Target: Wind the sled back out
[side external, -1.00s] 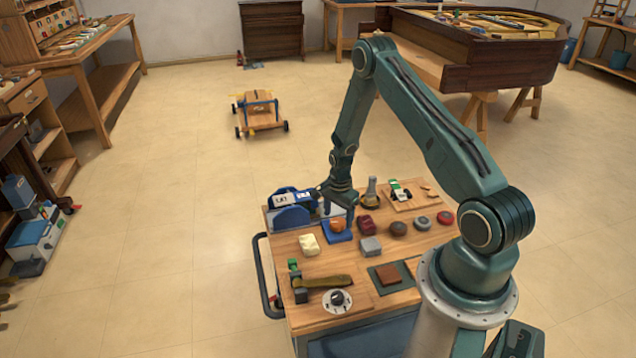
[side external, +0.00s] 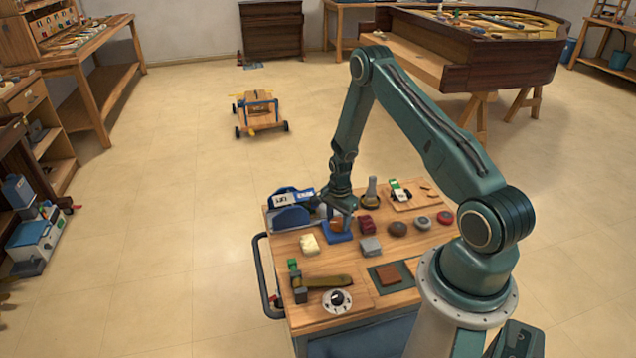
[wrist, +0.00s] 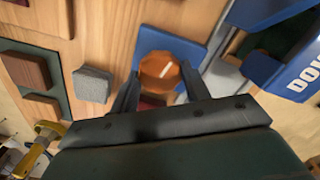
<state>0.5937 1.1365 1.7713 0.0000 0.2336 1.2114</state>
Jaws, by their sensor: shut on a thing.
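An orange-brown round knob (wrist: 160,71) with a white line on its top sits on a blue base plate (wrist: 148,38). In the side view the knob (side external: 337,226) is partly hidden by my gripper, and the blue plate (side external: 340,238) shows beneath it. My gripper (wrist: 161,85) is shut on the knob, with one dark finger on each side. It also shows from above in the side view (side external: 338,217). A blue machine with white labels (side external: 291,209) stands beside the plate, and its lettered side (wrist: 300,80) shows at the wrist view's right. I cannot tell which part is the sled.
On the wooden cart top are a cream block (side external: 309,244), a grey block (side external: 370,246), a dark red block (side external: 368,225), several round pieces and a bell-shaped post (side external: 371,196).

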